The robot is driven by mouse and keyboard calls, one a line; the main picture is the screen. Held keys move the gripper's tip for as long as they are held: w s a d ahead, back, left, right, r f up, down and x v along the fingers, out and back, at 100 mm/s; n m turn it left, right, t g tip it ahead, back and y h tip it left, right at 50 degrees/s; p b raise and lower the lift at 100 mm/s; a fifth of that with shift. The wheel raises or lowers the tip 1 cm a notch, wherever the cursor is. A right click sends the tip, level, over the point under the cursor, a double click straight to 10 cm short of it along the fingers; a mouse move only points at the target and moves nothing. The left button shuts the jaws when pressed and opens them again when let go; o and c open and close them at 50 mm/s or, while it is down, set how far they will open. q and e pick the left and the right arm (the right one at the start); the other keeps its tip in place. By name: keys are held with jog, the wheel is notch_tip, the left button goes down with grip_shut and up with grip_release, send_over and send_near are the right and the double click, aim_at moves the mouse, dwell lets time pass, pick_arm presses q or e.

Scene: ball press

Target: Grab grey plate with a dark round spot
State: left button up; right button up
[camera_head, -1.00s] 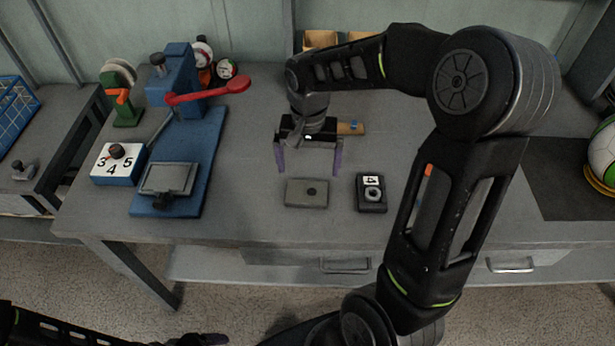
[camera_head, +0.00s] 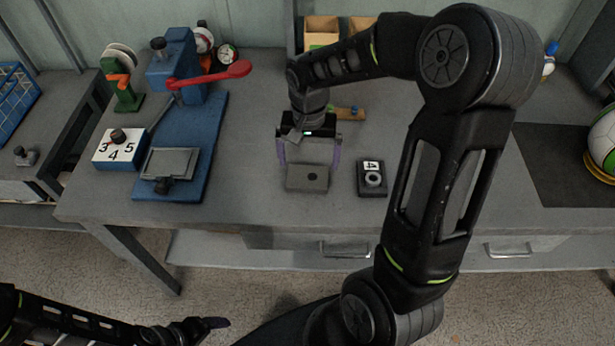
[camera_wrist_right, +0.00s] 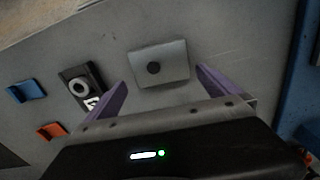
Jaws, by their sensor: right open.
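The grey plate with a dark round spot (camera_head: 307,178) lies flat on the grey table near its front edge. It also shows in the right wrist view (camera_wrist_right: 160,65), beyond the fingertips and roughly between them. My right gripper (camera_head: 309,165) is open and empty, its two purple fingers reaching toward the plate's back edge. In the right wrist view the fingers (camera_wrist_right: 160,82) stand apart on either side, with the plate apart from them. My left gripper (camera_head: 205,325) shows at the bottom left, away from the table; its jaw state is unclear.
A dark block with a ring and a "4" label (camera_head: 372,179) lies right of the plate. A blue press with a red lever (camera_head: 187,120) and a numbered box (camera_head: 119,150) stand left. A ball (camera_head: 604,145) sits far right on a dark mat.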

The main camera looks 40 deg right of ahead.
aim_at(308, 173)
notch_tip(308, 173, down, 5)
jog(key=shift+w+r+p, duration=0.15)
jog(key=shift+p, duration=0.25)
jog(key=shift+c, duration=0.3)
jog(key=c, duration=1.5)
jog(key=shift+r, duration=0.1)
notch_tip(308, 173, up, 10)
jog(key=shift+f+b, duration=0.1)
jog(key=shift+b, duration=0.4)
